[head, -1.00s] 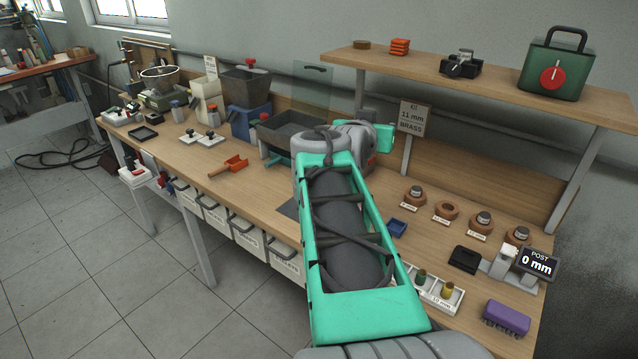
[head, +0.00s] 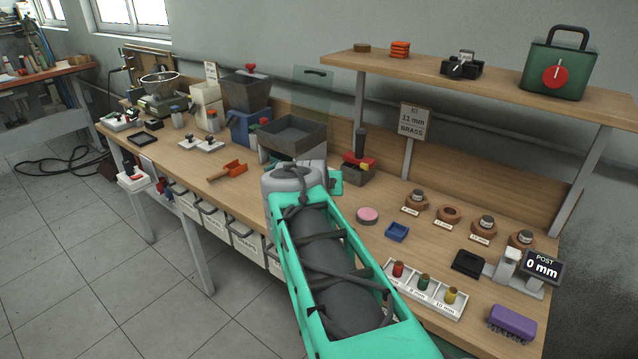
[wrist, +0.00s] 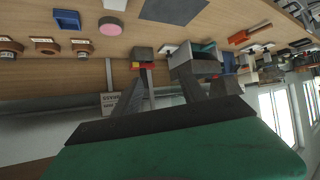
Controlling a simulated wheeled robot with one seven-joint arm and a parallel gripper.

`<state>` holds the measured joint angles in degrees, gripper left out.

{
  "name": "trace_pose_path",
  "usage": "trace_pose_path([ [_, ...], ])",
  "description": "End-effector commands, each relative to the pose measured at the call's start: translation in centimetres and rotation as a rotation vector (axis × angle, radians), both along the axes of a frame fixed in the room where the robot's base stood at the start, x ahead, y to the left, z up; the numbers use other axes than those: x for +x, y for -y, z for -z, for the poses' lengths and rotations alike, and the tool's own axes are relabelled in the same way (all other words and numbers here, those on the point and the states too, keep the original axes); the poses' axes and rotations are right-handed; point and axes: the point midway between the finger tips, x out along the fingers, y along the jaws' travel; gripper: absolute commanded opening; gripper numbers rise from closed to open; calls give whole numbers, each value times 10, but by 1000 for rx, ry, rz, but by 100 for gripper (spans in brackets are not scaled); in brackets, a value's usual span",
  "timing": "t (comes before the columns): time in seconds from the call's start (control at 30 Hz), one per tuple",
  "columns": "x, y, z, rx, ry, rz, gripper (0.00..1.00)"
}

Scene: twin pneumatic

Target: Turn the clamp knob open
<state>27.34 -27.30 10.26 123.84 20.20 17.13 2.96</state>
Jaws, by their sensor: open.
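No part is plainly marked as the clamp knob, and I cannot tell which one it is. A red round knob (head: 252,67) tops the dark hopper (head: 245,88) at the back of the bench. A red dial (head: 555,77) is on the front of the green case (head: 575,60) on the shelf. A dark upright handle (head: 360,142) stands at a small box with red and yellow parts (head: 358,172). My gripper (wrist: 163,92) is open and empty in the wrist view, its fingers apart. In the head view my arm hides it.
A grey tray-topped stand (head: 292,133) is just beyond my arm. A pink disc (head: 367,216), a blue tray (head: 397,232) and a white holder with coloured pegs (head: 425,290) lie right of it. The shelf (head: 480,82) overhangs the back right. Bare wood (head: 330,235) shows beside my arm.

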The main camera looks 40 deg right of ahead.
Motion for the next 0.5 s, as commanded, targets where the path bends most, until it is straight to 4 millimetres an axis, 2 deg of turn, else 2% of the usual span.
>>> trace_pose_path([
  [0.27,-1,1,-3,-1,1,4,50],
  [0.37,-9,12,-21,1,-2,32,50],
  [0.5,-36,46,-57,19,-32,123,50],
])
